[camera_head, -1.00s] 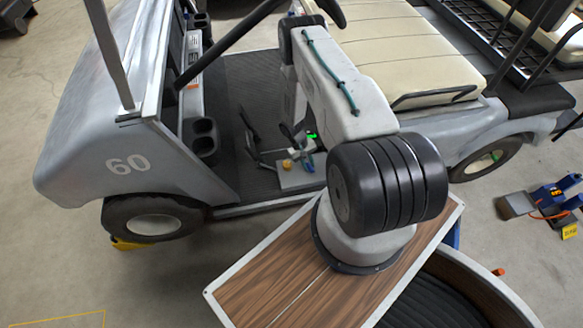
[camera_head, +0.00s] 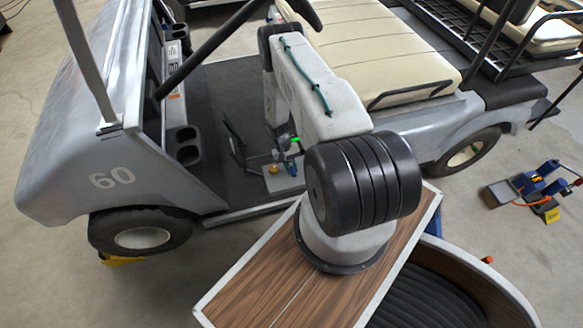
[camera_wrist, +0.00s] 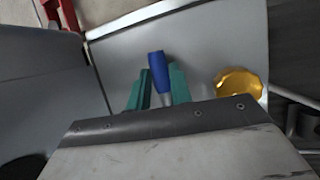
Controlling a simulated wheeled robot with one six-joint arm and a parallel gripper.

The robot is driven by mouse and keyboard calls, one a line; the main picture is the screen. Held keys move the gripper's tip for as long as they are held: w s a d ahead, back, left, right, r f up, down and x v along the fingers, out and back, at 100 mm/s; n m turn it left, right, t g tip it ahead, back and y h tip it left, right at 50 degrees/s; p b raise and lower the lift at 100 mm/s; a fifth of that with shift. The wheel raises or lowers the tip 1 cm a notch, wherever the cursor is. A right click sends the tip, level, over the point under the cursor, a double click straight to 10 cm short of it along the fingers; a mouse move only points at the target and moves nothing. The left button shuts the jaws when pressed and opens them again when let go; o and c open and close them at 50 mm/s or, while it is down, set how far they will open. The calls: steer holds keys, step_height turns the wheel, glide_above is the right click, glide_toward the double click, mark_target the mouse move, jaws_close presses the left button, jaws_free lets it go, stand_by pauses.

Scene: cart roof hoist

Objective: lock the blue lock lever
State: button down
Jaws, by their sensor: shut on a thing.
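The blue lock lever (camera_wrist: 156,68) stands up from a grey plate (camera_wrist: 220,45) in the wrist view. My gripper (camera_wrist: 158,85) has teal fingers on both sides of the lever and is shut on it. The lever's lower end is hidden by the fingers and the wrist housing. A round gold knob (camera_wrist: 238,85) sits on the plate, right of the fingers and apart from them. In the head view the plate (camera_head: 290,186) and gold knob (camera_head: 274,169) are small on the cart floor, and my arm partly covers the gripper, so the lever's angle is hard to read there.
The grey cart (camera_head: 75,150) marked 60 surrounds the arm's reach, with a cream seat (camera_head: 390,60) at right and a dark steering column (camera_head: 215,50) at left. A pedal (camera_head: 236,148) stands left of the plate. A blue jack-like device (camera_head: 535,185) lies on the floor at right.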

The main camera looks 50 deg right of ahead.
steer(key=c, duration=1.3)
jaws_free()
steer(key=shift+o, duration=0.2)
steer(key=v, duration=0.7)
steer(key=shift+w+r, duration=0.15)
steer(key=shift+r, duration=0.25)
